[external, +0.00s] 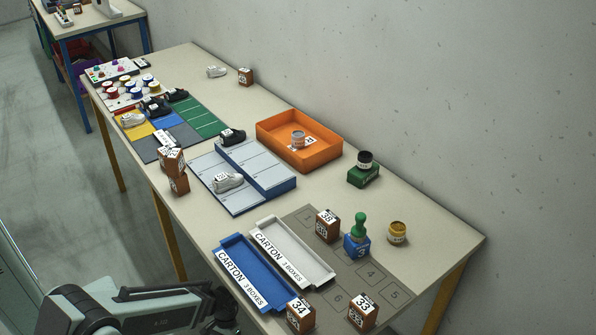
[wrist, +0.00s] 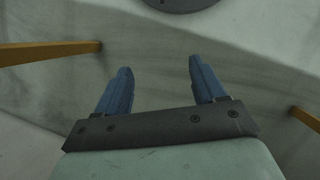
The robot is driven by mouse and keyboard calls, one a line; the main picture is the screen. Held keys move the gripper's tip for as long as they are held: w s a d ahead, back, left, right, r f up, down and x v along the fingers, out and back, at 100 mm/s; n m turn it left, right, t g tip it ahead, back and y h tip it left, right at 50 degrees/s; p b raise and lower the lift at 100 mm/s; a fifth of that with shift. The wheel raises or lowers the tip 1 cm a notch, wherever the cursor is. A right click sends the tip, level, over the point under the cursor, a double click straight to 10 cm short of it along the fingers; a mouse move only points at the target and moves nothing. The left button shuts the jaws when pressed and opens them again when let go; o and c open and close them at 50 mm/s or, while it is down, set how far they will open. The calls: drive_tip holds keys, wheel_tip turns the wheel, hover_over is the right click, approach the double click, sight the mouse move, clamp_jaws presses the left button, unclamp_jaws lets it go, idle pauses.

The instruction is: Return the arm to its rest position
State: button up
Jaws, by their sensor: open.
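My gripper (wrist: 158,80) is open and empty in the wrist view, its two blue fingers spread apart over bare grey floor. In the external view my arm is folded low at the bottom left, beside the near edge of the long table (external: 420,230). The gripper's fingers cannot be made out in the external view. Nothing is between the fingers or touching them.
Nearest my arm are a blue carton tray (external: 252,275), a white carton tray (external: 295,252) and a numbered box (external: 300,314). An orange bin (external: 300,145) stands farther back. Yellow table legs (wrist: 50,52) show in the wrist view.

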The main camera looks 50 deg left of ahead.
drive_tip(key=s+d+m+g+y, duration=0.2)
drive_tip(key=s+d+m+g, duration=0.1)
drive_tip(key=s+d, duration=0.5)
drive_tip(key=s+m, duration=0.1)
drive_tip(key=s, duration=0.2)
drive_tip(key=shift+s+d+f+m, duration=0.2)
drive_tip(key=shift+d+f+m, duration=0.05)
drive_tip(key=shift+d+m, duration=0.15)
